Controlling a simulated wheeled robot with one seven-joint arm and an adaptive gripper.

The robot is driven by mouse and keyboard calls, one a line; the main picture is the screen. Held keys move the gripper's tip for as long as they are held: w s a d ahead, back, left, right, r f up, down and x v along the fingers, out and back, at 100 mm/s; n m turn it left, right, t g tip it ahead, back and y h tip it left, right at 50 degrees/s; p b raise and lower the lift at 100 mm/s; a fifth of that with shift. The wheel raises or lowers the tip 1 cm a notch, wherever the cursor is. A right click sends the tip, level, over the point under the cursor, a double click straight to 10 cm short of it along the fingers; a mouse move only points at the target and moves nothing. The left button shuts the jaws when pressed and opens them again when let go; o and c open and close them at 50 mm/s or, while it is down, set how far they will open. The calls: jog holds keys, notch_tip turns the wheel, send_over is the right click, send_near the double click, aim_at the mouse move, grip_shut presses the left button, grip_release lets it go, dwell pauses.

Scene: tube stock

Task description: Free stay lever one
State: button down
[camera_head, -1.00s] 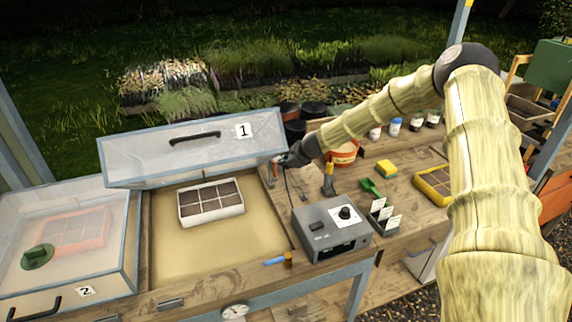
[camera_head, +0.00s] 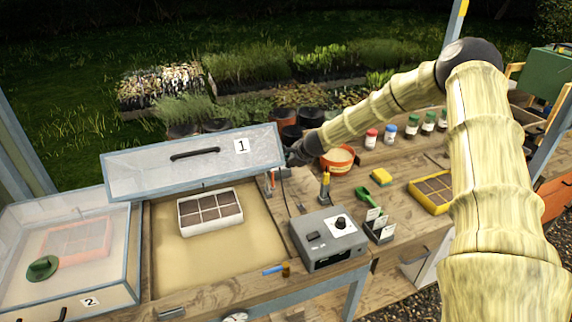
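Lid 1 (camera_head: 194,162), a framed clear cover with a dark handle and a "1" label, stands raised over the left-centre bed. An orange-red piece, possibly the stay lever (camera_head: 271,183), shows by the lid's right edge; it is small and I cannot make out its shape. My gripper (camera_head: 293,158) is at the end of my arm, close to the lid's right edge and above that piece. It is dark and small here, so its fingers and any contact are not clear.
A seed tray (camera_head: 208,232) lies in the open bed. Lid 2 (camera_head: 40,281) is closed at left. A grey control box (camera_head: 330,264), an orange pot (camera_head: 337,166), a yellow sponge (camera_head: 381,177) and a yellow tray (camera_head: 414,203) stand on the bench to the right.

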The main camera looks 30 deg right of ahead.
jog(key=shift+s+d+r+p, duration=0.2)
jog(key=shift+r+p, duration=0.45)
jog(key=shift+r, duration=0.35)
jog(key=shift+s+d+r+p, duration=0.1)
jog(key=shift+d+r+p, duration=0.1)
jog(key=shift+r+p, duration=0.6)
jog(key=shift+r, duration=0.2)
